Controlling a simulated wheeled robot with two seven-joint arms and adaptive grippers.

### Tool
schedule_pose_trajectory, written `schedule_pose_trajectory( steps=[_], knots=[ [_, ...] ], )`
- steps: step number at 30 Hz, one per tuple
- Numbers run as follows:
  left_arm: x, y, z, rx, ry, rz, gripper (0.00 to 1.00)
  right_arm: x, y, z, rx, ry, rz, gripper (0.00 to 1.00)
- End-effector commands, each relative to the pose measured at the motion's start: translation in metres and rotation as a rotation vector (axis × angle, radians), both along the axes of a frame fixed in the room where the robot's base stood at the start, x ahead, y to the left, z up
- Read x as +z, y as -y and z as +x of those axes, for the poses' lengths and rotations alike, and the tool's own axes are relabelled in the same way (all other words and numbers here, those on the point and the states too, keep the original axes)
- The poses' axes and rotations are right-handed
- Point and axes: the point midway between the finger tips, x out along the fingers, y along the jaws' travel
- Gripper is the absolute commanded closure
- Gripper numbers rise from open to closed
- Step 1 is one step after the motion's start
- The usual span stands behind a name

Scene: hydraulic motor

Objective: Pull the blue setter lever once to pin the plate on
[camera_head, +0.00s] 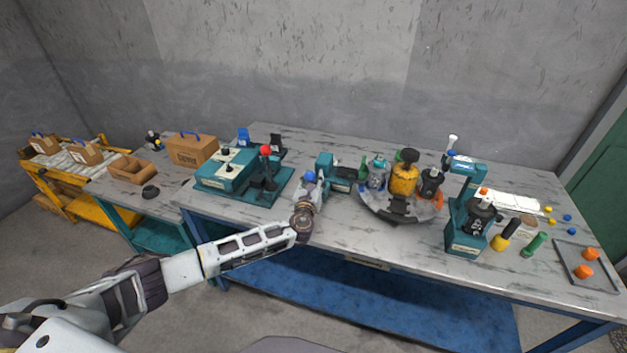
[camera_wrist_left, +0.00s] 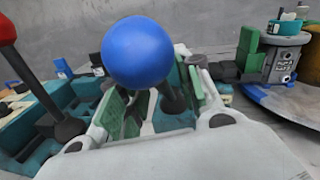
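The blue ball knob (camera_head: 309,176) of the setter lever stands at my left gripper, beside a small teal machine (camera_head: 326,163) in the middle of the bench. In the left wrist view the knob (camera_wrist_left: 138,52) is large and close. Its dark rod (camera_wrist_left: 172,97) runs down between the green-padded fingers. My left gripper (camera_wrist_left: 152,105) looks open around the rod, with a gap beside it; pad contact is unclear. In the head view my left gripper (camera_head: 307,194) partly hides the lever. I cannot make out the plate. My right gripper is not in view.
A teal press with a red-knobbed lever (camera_head: 266,150) stands to the left. A round turntable (camera_head: 372,209) with a grey motor (camera_head: 377,172) and a yellow unit (camera_head: 404,180) is to the right. Another teal station (camera_head: 466,225) stands farther right. The bench front is mostly clear.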

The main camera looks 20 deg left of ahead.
Motion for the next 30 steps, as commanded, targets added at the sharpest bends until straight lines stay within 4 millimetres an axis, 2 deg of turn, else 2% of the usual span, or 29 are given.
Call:
schedule_pose_trajectory(
  steps=[9,18,30],
  knots=[
    [0.0001,0.0000,0.0012,0.000,0.000,0.000,0.65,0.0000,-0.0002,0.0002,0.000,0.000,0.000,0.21],
    [0.0001,-0.0001,0.0011,0.000,0.000,0.001,1.00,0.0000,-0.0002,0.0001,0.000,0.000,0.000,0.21],
    [0.0003,-0.0002,0.0018,0.000,-0.002,0.001,1.00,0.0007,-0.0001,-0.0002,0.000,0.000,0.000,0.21]
  ],
)
